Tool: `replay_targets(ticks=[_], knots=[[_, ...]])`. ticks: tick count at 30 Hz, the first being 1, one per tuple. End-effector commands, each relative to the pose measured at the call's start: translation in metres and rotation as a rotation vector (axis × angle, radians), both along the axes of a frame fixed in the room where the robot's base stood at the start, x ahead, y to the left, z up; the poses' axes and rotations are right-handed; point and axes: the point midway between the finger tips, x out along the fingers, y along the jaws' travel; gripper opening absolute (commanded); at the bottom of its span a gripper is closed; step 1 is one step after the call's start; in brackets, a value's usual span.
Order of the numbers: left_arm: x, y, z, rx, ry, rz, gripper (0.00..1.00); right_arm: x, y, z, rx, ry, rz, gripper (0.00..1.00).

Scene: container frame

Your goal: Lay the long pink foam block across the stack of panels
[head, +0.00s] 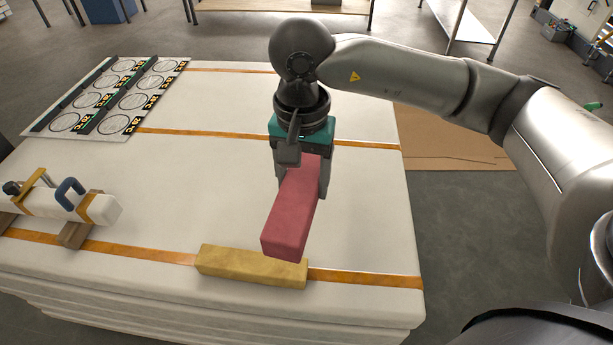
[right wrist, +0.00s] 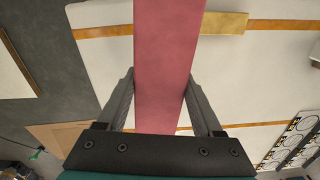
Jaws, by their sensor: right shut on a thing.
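The long pink foam block (head: 291,213) is held by my right gripper (head: 302,185) above the stack of white panels (head: 210,200). Its near end points toward the front edge and is tilted. In the right wrist view the pink block (right wrist: 168,65) runs between the two fingers of the gripper (right wrist: 165,100), which are shut on it. I cannot tell exactly how high the block is above the panels. My left gripper is not in view.
A yellow block (head: 250,267) lies on the front orange strap. A white cylinder with a blue clamp (head: 70,193) rests on wooden supports at the left. A sheet with round markings (head: 108,97) lies at the back left. The middle of the panels is clear.

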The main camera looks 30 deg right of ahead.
Motion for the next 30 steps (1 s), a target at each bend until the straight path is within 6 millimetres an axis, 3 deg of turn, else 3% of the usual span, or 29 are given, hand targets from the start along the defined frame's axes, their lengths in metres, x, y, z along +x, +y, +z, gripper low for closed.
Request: replay_targets(ticks=[5, 30], knots=[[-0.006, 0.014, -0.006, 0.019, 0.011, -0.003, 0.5, 0.008, -0.004, -0.017, 0.001, 0.004, -0.333, 0.15], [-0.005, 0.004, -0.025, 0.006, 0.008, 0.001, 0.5, 0.035, -0.043, -0.102, 0.0, 0.005, -1.954, 0.15]])
